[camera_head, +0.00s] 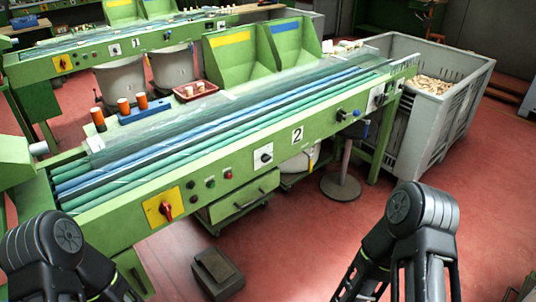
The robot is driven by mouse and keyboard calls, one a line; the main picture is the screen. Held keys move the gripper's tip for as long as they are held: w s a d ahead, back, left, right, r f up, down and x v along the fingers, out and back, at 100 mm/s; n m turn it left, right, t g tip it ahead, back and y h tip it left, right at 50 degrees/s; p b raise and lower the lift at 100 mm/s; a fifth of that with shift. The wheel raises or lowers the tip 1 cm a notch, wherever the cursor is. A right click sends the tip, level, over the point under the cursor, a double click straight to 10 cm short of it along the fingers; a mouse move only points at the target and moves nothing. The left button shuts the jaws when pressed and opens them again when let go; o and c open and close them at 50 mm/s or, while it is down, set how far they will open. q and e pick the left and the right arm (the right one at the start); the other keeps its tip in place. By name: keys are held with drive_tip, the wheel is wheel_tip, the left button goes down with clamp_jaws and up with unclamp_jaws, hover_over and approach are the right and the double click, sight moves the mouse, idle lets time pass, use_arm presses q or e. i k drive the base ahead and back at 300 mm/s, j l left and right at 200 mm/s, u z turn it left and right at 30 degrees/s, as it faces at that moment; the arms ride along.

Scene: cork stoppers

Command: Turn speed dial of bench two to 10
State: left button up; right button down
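Bench two (232,190) is the green conveyor bench across the middle, marked by a white "2" plate (297,135) on its front. Left of that plate is a black dial on a white plate (264,157); its scale and setting are too small to read. Another dark control on a white plate (380,98) sits near the bench's right end. I cannot tell for certain which is the speed dial. A red switch on a yellow plate (165,208) is at the left. Black links of both my arms show at the bottom corners, apart from the bench; neither gripper's fingers show.
A grey crate (416,125) of corks stands right of the bench. A round stool (341,186) and green drawer unit (240,200) are under it. A dark box pedal (217,273) lies on the red floor in front. Bench one (85,60) is behind.

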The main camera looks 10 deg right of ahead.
sight(265, 157)
drive_tip(key=i+l+u, duration=0.2)
drive_tip(key=i+l, duration=0.2)
drive_tip(key=l, duration=0.25)
drive_tip(key=i+l, duration=0.2)
drive_tip(key=i+l+u, duration=0.15)
drive_tip(key=l, duration=0.3)
drive_tip(key=i+l+u, duration=0.1)
drive_tip(key=l, duration=0.25)
drive_tip(key=i+l+u, duration=0.1)
drive_tip(key=i+l, duration=0.15)
drive_tip(key=i+l+u, duration=0.1)
drive_tip(key=l, duration=0.4)
drive_tip(key=i+l+u, duration=0.1)
drive_tip(key=l, duration=0.3)
drive_tip(key=l+u, duration=0.1)
drive_tip(key=l, duration=0.4)
drive_tip(key=k+l, duration=0.15)
drive_tip(key=l, duration=0.4)
drive_tip(key=l+u, duration=0.15)
drive_tip(key=l, duration=0.35)
drive_tip(key=k+l+u, duration=0.1)
drive_tip(key=l, duration=0.4)
drive_tip(key=k, duration=0.05)
